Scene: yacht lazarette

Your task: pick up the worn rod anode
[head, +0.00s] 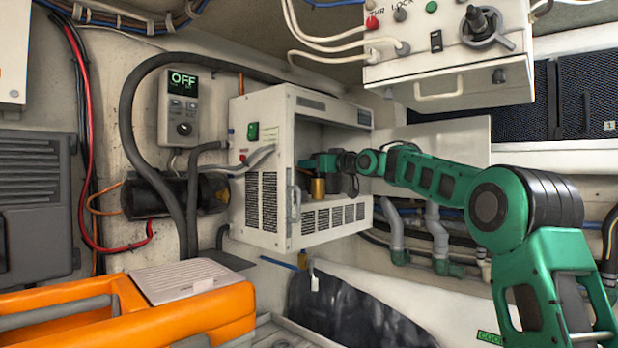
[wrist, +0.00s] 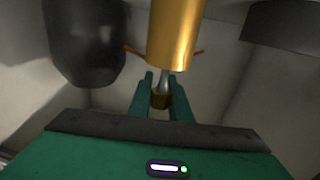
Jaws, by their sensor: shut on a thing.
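The worn rod anode shows in the wrist view as a brass plug (wrist: 160,101) with a short grey rod. My gripper (wrist: 161,93) is shut on the plug, one green finger on each side. The rod runs up to a larger brass cylinder (wrist: 175,35); I cannot tell whether its end is still inside. In the head view my gripper (head: 321,160) reaches into the open white cabinet (head: 264,206), just above the brass cylinder (head: 318,188). The anode cannot be made out there.
A black rounded part (wrist: 84,40) hangs close on the left in the wrist view. Thin orange-red pieces stick out beside the brass cylinder. The cabinet walls are close around my gripper. A control box (head: 450,70) hangs above my arm. An orange case (head: 170,310) stands at lower left.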

